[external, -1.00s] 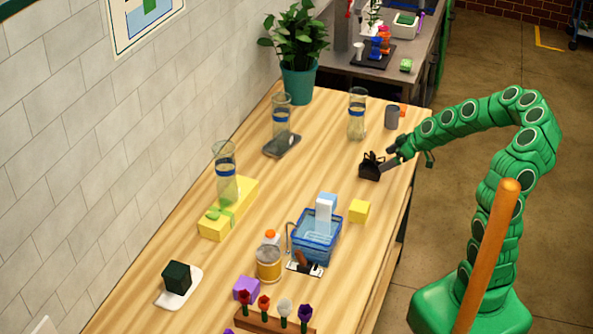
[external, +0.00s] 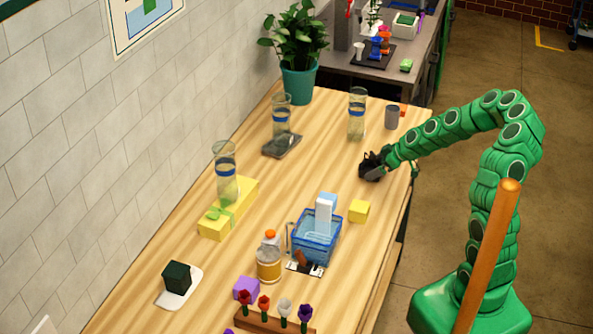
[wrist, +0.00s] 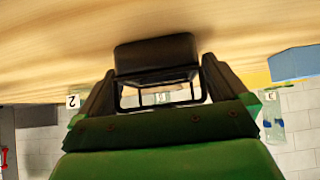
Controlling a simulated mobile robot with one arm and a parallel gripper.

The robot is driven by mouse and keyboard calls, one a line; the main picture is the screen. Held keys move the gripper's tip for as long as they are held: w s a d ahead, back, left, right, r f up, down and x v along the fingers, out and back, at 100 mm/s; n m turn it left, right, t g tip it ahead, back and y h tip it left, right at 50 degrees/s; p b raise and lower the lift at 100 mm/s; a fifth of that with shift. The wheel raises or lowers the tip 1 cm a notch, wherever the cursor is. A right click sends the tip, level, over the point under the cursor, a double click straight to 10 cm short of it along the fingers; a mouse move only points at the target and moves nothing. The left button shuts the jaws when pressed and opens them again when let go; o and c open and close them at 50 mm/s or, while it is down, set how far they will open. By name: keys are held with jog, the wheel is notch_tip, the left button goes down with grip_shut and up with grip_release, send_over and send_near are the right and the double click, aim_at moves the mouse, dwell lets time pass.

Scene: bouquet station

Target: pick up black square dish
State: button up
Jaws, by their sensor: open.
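The black square dish (external: 369,168) sits on the wooden table near its right edge in the external view. In the wrist view, where the scene is upside down, it is a dark block-like shape (wrist: 155,54) with a thin dark frame beside it. My gripper (external: 380,162) is at the dish, reaching in from the right. In the wrist view its open fingers (wrist: 157,82) stand to either side of the frame part, with the block just beyond the tips. Whether the fingers touch it cannot be told.
A grey cup (external: 392,117) and a glass vase (external: 356,115) stand behind the dish. A yellow block (external: 359,211) and a blue basket (external: 316,250) lie nearer the camera. Another vase stands on a dark tray (external: 270,152) to the left. The table between is clear.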

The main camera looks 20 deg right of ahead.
jog(key=shift+w+a+f, duration=0.15)
jog(key=shift+f, duration=0.05)
jog(key=shift+c, duration=0.5)
grip_shut()
jog(key=shift+r, duration=0.1)
